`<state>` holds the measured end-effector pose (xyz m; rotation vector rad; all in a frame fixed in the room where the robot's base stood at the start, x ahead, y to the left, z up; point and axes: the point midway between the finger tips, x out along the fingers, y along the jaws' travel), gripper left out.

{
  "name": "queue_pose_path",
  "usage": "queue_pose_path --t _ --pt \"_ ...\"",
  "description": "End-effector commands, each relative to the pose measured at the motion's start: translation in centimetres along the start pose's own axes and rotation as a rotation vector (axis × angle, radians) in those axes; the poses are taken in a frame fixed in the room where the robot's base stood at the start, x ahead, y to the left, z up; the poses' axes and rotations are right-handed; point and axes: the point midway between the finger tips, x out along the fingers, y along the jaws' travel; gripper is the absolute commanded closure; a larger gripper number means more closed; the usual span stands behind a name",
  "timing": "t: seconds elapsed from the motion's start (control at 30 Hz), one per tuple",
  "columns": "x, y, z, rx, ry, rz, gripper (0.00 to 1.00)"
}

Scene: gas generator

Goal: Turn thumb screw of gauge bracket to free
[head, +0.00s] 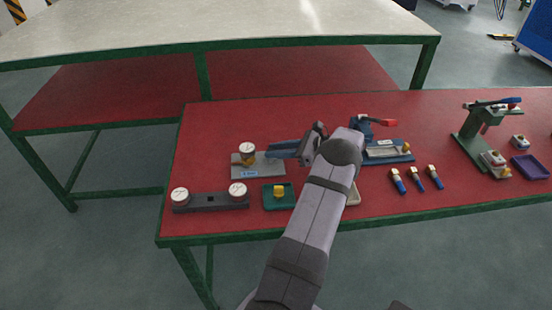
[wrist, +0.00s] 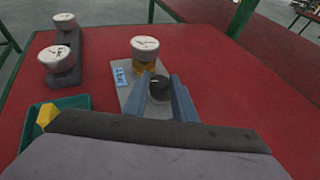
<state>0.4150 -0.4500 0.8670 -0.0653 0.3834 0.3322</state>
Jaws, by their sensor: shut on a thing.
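The gauge bracket is a grey plate (head: 242,170) with a blue label, lying on the red table. A white-faced gauge (head: 247,148) with a brass-coloured base stands on it; it also shows in the wrist view (wrist: 144,48). The thumb screw is a dark round knob (wrist: 160,87) on the plate near the gauge. My gripper (wrist: 163,82) has its blue fingers on both sides of the knob and is shut on it. In the head view my gripper (head: 272,149) reaches in from the right, and the knob is hidden.
A dark rail with two white gauges (head: 210,201) and a green tray with a yellow piece (head: 265,202) lie in front of the bracket. A blue fixture with a red handle (head: 385,150) and several blue-handled tools (head: 414,180) are to the right.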

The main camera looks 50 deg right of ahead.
Motion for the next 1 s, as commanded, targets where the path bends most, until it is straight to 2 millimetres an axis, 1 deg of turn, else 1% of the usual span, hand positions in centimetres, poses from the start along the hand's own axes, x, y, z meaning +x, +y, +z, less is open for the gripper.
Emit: queue_pose_path --t 0.03,0.33,0.73,0.77,0.8,0.83,1.0 --pt "0.24 -0.33 -0.23 -0.015 -0.005 0.013 0.98" --pt "0.11 -0.37 0.07 -0.051 -0.001 0.105 0.98" --pt "-0.09 -0.27 0.32 -0.053 0.003 0.119 0.98" --pt "-0.09 -0.27 0.32 -0.053 0.003 0.119 0.71" --pt "-0.09 -0.27 0.3 -0.053 0.003 0.119 0.61" --pt "-0.08 -0.26 0.28 -0.053 0.003 0.12 0.57" --pt "-0.07 -0.22 0.16 -0.051 0.004 0.12 0.57"
